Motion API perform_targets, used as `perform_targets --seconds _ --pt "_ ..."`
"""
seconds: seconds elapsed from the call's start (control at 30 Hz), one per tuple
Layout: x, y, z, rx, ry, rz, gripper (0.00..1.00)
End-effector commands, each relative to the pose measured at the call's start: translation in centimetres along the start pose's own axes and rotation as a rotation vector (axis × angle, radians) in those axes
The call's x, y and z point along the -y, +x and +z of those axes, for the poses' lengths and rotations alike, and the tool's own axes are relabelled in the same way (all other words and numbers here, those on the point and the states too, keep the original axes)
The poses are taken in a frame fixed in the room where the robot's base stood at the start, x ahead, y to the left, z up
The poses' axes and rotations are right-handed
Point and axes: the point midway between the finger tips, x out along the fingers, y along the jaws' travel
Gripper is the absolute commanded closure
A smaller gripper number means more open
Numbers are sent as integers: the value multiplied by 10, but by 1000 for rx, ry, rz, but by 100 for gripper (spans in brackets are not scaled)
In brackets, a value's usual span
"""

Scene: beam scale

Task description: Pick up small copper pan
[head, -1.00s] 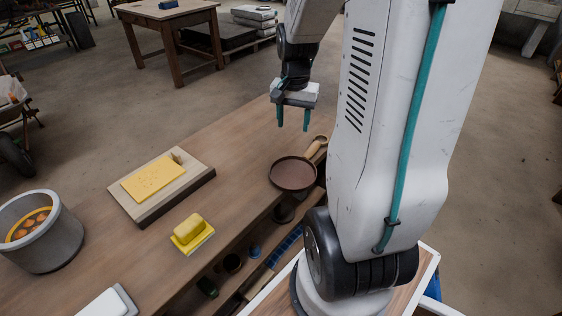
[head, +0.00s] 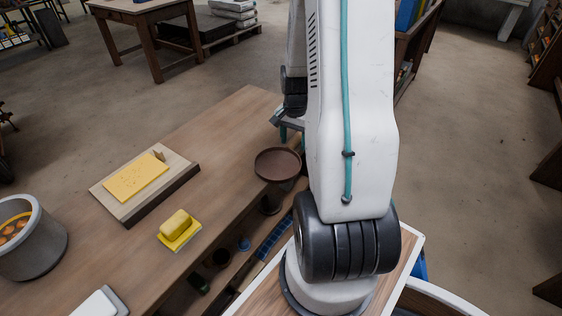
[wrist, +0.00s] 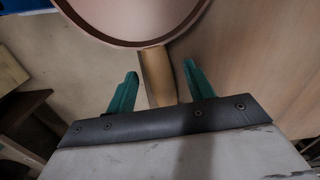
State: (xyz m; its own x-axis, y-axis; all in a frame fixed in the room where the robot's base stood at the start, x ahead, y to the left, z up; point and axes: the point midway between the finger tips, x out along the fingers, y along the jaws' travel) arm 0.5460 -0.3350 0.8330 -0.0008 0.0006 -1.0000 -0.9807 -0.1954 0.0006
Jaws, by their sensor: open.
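The small copper pan (head: 277,164) sits at the right edge of the wooden table in the head view. In the wrist view its round bowl (wrist: 135,18) is at the top, and its tan wooden handle (wrist: 157,75) runs down toward my gripper (wrist: 158,90). The two green fingers are open, one on each side of the handle, with a gap on both sides. In the head view my gripper (head: 290,133) is beside the pan's far side, and my arm hides the handle and part of the fingers.
On the table (head: 225,130) are a board with a yellow slab (head: 137,178), a yellow block on a dish (head: 178,226), a grey pot (head: 30,245) and a white item (head: 100,303). A shelf with cups (head: 217,259) lies below the table's edge. The table's far end is clear.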

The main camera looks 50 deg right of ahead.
Motion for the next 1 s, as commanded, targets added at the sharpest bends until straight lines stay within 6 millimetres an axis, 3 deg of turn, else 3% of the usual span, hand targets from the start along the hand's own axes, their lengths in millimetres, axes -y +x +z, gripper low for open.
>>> perform_targets --seconds 0.2,0.4,0.77,1.0 --pt "0 1 0 -1 0 -1 47" --pt "0 1 0 -1 -1 -1 100" --pt "0 -2 0 -1 -1 -1 100" --pt "2 -16 1 -3 -3 -2 100"
